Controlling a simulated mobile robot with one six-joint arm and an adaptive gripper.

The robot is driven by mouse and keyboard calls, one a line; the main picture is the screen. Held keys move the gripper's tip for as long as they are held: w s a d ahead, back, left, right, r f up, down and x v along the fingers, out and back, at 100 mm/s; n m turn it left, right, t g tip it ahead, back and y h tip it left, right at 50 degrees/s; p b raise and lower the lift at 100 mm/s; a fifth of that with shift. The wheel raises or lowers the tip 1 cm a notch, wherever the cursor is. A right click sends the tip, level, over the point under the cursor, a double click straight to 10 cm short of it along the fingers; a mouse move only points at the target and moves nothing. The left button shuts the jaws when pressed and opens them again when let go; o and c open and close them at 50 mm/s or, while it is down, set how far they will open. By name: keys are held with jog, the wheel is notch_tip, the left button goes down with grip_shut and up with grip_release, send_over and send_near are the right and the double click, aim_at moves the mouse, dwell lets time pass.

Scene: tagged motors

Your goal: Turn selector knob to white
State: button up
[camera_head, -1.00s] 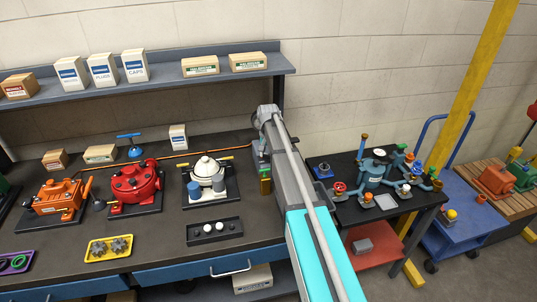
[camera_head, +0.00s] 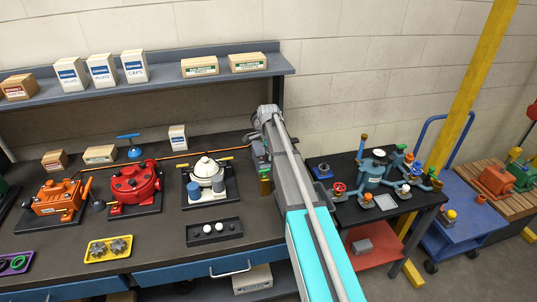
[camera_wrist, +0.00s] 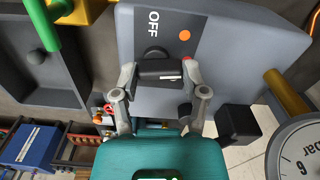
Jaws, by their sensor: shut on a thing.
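In the wrist view a grey selector panel (camera_wrist: 230,45) carries the word OFF (camera_wrist: 153,22) and an orange dot (camera_wrist: 184,35). A black selector knob (camera_wrist: 158,67) with a short white line sits on it. My gripper (camera_wrist: 159,75) is shut on the knob, one finger on each side of it. A bit of red shows behind the right fingertip, partly hidden. I see no white dot on the panel. In the head view my arm covers the gripper and the knob; only part of the panel side (camera_head: 260,158) shows left of the arm.
A pressure gauge (camera_wrist: 300,150) and a brass rod (camera_wrist: 287,95) are close on the right in the wrist view. A green handle (camera_wrist: 42,22) is at its upper left. In the head view a white-domed motor (camera_head: 207,173) stands on the bench left of my arm.

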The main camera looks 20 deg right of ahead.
jog(key=m, duration=0.5)
jog(key=shift+d+m, duration=0.1)
jog(key=shift+m, duration=0.2)
jog(key=m, duration=0.5)
jog(key=shift+s, duration=0.1)
jog(key=shift+m, duration=0.3)
jog(key=o, duration=1.2)
jog(key=shift+c, duration=0.2)
jog(key=shift+d, duration=0.1)
jog(key=shift+n, duration=0.5)
